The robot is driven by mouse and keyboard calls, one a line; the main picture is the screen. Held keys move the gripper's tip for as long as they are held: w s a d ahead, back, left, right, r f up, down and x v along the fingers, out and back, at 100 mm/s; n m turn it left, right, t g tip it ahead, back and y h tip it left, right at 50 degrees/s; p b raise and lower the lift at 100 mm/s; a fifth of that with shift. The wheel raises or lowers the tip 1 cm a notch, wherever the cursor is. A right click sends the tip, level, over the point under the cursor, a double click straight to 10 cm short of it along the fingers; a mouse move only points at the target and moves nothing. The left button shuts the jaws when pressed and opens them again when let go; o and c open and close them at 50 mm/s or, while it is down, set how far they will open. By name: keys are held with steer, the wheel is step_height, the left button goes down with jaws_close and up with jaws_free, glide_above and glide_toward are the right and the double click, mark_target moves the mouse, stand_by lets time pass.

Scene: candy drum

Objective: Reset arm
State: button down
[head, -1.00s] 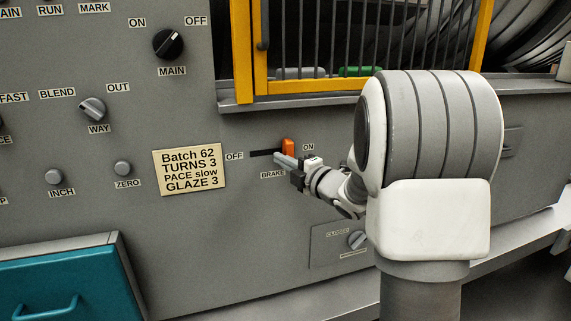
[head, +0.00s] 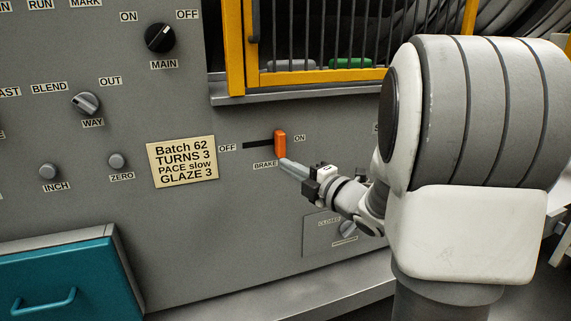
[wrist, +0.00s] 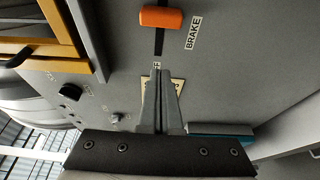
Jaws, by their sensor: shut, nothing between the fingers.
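My gripper (head: 287,163) is shut and empty, with its fingertips just below the orange brake slider in the head view. In the wrist view my gripper (wrist: 158,73) shows its two grey fingers together, apart from the slider. The orange brake slider (head: 280,143) sits at the ON end of its dark slot. It also shows in the wrist view (wrist: 161,18), at the top. The arm reaches in from the right, and its large white and grey links hide part of the panel.
A yellow barred gate (head: 318,77) and its ledge stand above the slider. The MAIN knob (head: 160,38), WAY knob (head: 86,102) and batch card (head: 183,161) are on the panel to the left. A teal drawer (head: 70,285) juts out at the lower left. A small lower knob (head: 348,229) sits below my wrist.

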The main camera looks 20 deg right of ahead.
steer(key=shift+r, duration=0.1)
stand_by(0.3)
steer(key=s+r+m+g+h, duration=0.1)
steer(key=s+m+g+h, duration=0.3)
steer(key=s+m+h, duration=0.7)
steer(key=s+a+f+m+g+y, duration=0.3)
steer(key=s+a+m+g, duration=0.15)
steer(key=s, duration=0.45)
steer(key=s+a+f+m+g+y, duration=0.2)
steer(key=s+a+f+m+g, duration=0.1)
steer(key=s+a+m, duration=0.4)
step_height(320, 180, up, 24)
steer(key=d+p, duration=0.2)
steer(key=p, duration=2.1)
steer(key=shift+s+n, duration=0.35)
steer(key=shift+s, duration=0.1)
steer(key=shift+f, duration=0.15)
